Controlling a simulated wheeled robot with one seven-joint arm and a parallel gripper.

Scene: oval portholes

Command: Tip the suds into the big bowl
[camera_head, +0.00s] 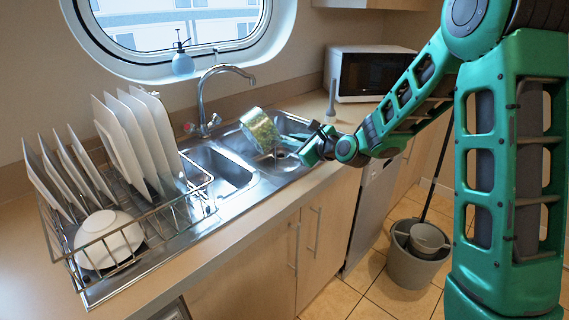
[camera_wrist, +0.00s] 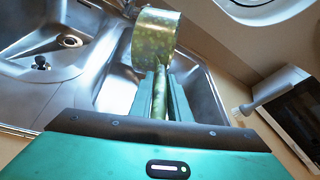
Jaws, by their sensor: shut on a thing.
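My gripper (camera_head: 292,140) is shut on the handle of a green-gold patterned pan (camera_head: 261,130). In the wrist view the handle runs between the fingers (camera_wrist: 160,92), with the round pan (camera_wrist: 156,38) beyond them. The pan is held above the right part of the steel sink (camera_head: 240,192) and looks tilted. Its inside is mostly hidden, and I cannot make out suds. The sink has a left basin (camera_head: 222,168) and a right basin, partly covered by the pan and my gripper. A white bowl (camera_head: 108,240) lies upside down in the dish rack.
The tap (camera_head: 203,100) stands behind the sink, close to the pan's left. The wire dish rack (camera_head: 150,225) with several white plates is at left. A bucket (camera_head: 415,255) is on the floor.

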